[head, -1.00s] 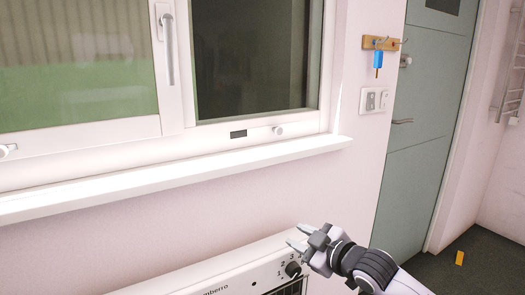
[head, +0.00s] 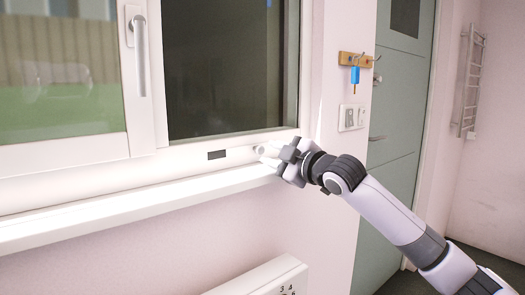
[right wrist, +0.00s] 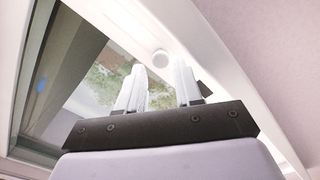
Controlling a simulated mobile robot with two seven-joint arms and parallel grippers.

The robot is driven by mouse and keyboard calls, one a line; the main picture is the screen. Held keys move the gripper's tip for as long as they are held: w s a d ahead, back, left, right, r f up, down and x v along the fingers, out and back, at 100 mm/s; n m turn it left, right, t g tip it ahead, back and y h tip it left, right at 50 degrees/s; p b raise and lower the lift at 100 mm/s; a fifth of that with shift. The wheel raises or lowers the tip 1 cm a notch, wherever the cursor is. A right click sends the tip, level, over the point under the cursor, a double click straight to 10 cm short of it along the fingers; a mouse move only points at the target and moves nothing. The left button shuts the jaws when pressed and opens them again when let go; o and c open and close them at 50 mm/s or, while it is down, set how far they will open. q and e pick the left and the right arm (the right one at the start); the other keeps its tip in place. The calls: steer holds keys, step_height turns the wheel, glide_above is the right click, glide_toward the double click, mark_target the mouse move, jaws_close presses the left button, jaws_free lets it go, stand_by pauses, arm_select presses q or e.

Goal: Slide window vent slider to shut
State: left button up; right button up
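The vent slider knob (head: 259,151) is a small round white knob on the lower window frame, to the right of a dark vent slot (head: 217,155). My right gripper (head: 266,156) is at the frame just right of the knob, with its fingers pointing left toward it. In the right wrist view the gripper (right wrist: 160,76) is open and empty, and the knob (right wrist: 161,58) shows just beyond the gap between the fingertips. Whether a finger touches the knob I cannot tell. My left gripper is out of view.
The white sill (head: 150,205) juts out below the frame, close under my right gripper. A white heater (head: 262,280) stands lower down. A wooden key rack (head: 355,59) and wall switches (head: 352,117) are to the right, beside a grey-green door (head: 400,100).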

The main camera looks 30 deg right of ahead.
mark_target(261, 151)
steer(key=shift+w+a, duration=0.15)
steer(key=shift+w, duration=1.8)
steer(key=shift+a, duration=0.1)
jaws_close()
